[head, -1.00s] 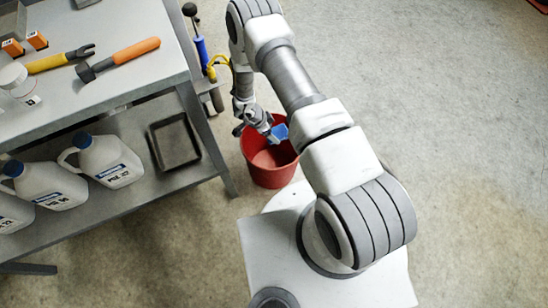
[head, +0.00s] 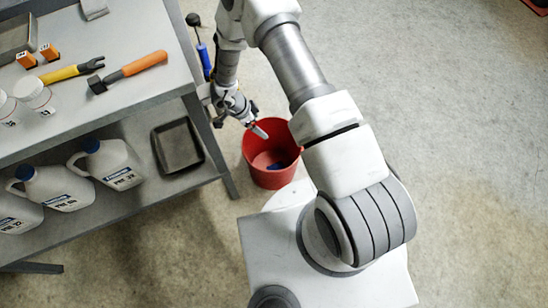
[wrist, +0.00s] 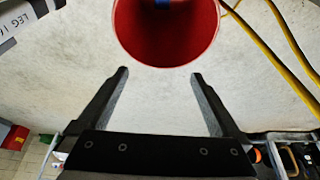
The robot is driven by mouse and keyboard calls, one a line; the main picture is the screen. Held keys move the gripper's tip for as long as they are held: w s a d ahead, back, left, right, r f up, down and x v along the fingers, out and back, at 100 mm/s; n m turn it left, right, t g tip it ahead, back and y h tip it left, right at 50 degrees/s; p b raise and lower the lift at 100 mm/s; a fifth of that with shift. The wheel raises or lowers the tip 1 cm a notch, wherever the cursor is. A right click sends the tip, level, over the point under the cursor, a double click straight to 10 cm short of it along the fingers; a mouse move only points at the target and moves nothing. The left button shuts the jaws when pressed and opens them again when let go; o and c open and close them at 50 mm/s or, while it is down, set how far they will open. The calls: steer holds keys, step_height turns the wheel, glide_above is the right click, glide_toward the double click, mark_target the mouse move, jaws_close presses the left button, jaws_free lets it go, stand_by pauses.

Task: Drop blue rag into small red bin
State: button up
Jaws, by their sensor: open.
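The small red bin (head: 257,172) stands upright on the floor between the workbench and my base. The blue rag (head: 276,166) lies inside it, low down, and only a small part shows. In the wrist view the bin (wrist: 135,35) is at the top, and a bit of the blue rag (wrist: 162,3) shows at the picture's top edge. My gripper (head: 256,124) is above the bin's far left rim. In the wrist view my gripper (wrist: 160,75) has its two fingers wide apart with nothing between them.
The grey workbench (head: 130,84) is on the left, with a hammer (head: 128,72) and small boxes on top. Its lower shelf holds white jugs (head: 108,163) and a dark tray (head: 178,146). Yellow hoses (wrist: 265,35) show in the wrist view.

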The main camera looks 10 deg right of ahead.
steer(key=shift+p+v, duration=0.45)
steer(key=shift+v, duration=1.85)
steer(key=shift+s, duration=0.1)
